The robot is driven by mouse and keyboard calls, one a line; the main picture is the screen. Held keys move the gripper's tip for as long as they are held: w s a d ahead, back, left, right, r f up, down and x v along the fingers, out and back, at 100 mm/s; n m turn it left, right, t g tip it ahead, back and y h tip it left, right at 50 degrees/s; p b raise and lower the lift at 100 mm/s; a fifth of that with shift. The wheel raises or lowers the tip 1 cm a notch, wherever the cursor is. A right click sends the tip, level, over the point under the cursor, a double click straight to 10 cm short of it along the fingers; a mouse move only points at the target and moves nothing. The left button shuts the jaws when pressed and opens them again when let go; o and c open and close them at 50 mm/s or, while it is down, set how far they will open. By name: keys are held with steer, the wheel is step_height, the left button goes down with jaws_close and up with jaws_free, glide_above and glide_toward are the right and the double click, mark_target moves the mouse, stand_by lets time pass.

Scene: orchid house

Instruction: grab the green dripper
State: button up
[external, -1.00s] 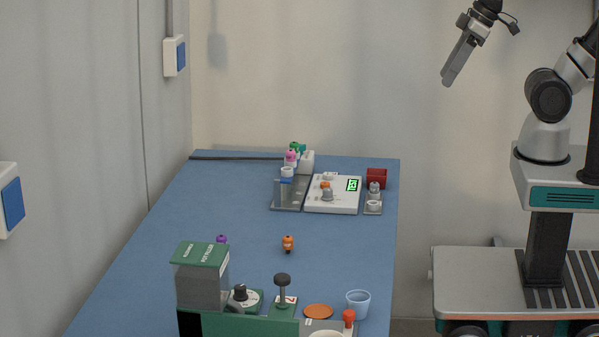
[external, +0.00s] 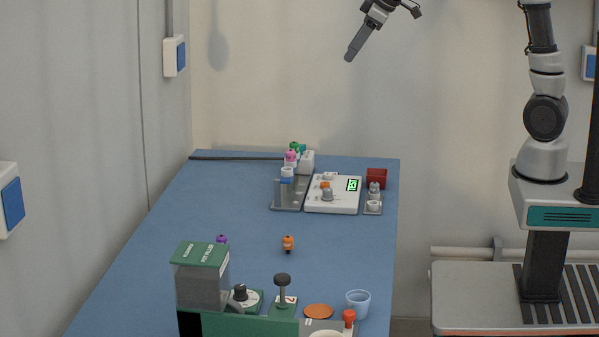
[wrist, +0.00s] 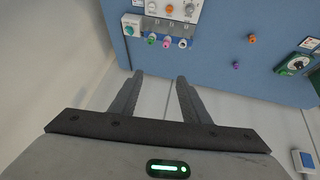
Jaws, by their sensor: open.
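The green dripper (external: 294,146) is at the far end of the blue table, behind a pink dripper (external: 291,157). In the wrist view the green dripper (wrist: 151,40) is at the left of a short row, with the pink dripper and a white-topped one beside it. My gripper (external: 349,56) is high above the far end of the table, right of the green dripper in the external view. Its two fingers (wrist: 160,76) are apart with nothing between them, well clear of the dripper.
A white box with a teal spot (wrist: 131,25) stands close beside the green dripper. A white scale (external: 345,205) and a red box (external: 377,176) are to the right. Orange (external: 288,242) and purple (external: 221,239) drippers stand mid-table. The wall rises behind.

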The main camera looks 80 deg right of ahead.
steer(key=w+d+f+m+b, duration=0.1)
steer(key=w+d+f, duration=0.3)
steer(key=f, duration=0.2)
steer(key=w+d+f+b, duration=0.1)
steer(key=w+d+f, duration=0.2)
steer(key=d+f, duration=0.25)
glide_toward(295, 143)
steer(key=w+f, duration=0.2)
steer(key=shift+m+y, duration=0.4)
steer(key=shift+s+d+p+x, duration=0.1)
steer(key=shift+d+p+x, duration=0.1)
steer(key=shift+x, duration=0.8)
steer(key=shift+s+d+p+x, duration=0.1)
steer(key=shift+d+p+x, duration=0.05)
steer(key=shift+x, duration=0.85)
steer(key=shift+s+d+p+x, duration=0.1)
steer(key=shift+d+p+x, duration=0.1)
steer(key=shift+x, duration=0.75)
steer(key=shift+f, duration=0.1)
jaws_close()
